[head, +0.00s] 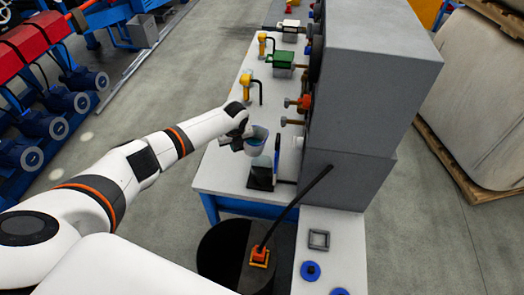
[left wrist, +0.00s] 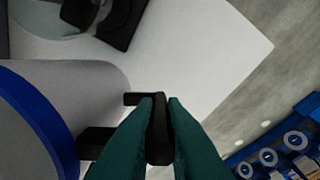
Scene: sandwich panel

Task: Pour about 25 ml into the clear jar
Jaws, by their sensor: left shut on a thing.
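My left gripper (head: 240,134) is at the end of the left arm, over the white bench top. Its green fingers (left wrist: 160,140) are shut on the black handle (left wrist: 159,128) of a grey pouring vessel (left wrist: 85,75) with a blue rim. In the head view the vessel (head: 256,143) appears above the bench and its mouth shows. What looks like the clear jar (head: 263,162) is just below it, partly hidden, by a black base. A clear round form, probably the jar (left wrist: 42,18), shows at the wrist view's top left. Liquid levels cannot be read. My right gripper is out of view.
A tall grey cabinet (head: 375,80) borders the bench (head: 225,170) on the right, with orange-handled valves (head: 299,103) facing it. Yellow taps (head: 247,85) and a green box (head: 281,60) stand farther back. A dark round drum (head: 220,250) is in front.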

